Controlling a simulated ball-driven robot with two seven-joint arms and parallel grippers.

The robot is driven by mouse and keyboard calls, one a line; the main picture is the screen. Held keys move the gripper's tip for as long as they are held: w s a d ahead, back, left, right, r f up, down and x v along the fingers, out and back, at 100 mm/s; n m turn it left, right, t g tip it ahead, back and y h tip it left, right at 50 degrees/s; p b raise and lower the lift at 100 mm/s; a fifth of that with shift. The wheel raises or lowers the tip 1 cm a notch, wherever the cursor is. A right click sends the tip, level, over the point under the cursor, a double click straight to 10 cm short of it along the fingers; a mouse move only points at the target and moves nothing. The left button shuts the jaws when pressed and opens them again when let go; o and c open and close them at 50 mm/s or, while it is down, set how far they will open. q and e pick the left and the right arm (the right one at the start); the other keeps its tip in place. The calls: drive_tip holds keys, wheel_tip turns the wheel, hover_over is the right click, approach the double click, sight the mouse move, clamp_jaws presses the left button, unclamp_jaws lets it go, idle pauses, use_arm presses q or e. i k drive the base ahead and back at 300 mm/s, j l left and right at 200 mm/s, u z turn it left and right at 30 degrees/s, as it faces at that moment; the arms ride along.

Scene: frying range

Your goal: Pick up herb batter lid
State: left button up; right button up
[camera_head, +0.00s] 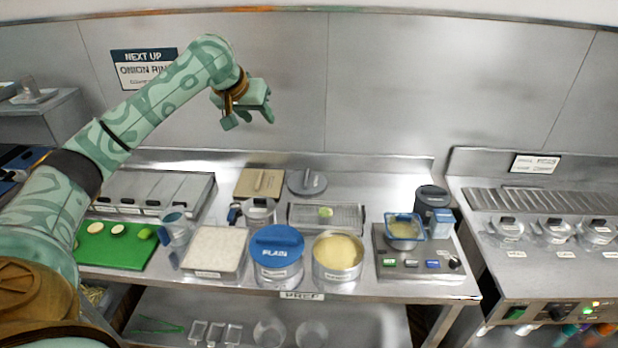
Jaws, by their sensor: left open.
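My left gripper (248,117) hangs open and empty in the air in front of the back wall, above the far side of the prep table. A round grey lid (308,182) with a handle lies at the back of the table, below and right of the gripper. An open round pot of pale batter (338,252) stands at the front. To its left a pot wears a blue lid (277,242) marked PLAIN. I cannot read a herb label, so I cannot tell for sure which lid is the herb batter one. My right gripper is not in view.
A flat tan lid or board (260,175) with a handle lies beside the grey lid. A wire rack tray (295,219), a tray of pale crumbs (215,248), a clear jug (176,230) and a green board (112,252) crowd the table. A scale (410,265) stands right.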

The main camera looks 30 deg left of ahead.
sight(307, 182)
drive_tip(key=i+j, duration=0.2)
drive_tip(key=i, duration=0.2)
drive_tip(key=i+j, duration=0.2)
drive_tip(key=i, duration=0.25)
drive_tip(key=i+j, duration=0.2)
drive_tip(key=i, duration=0.2)
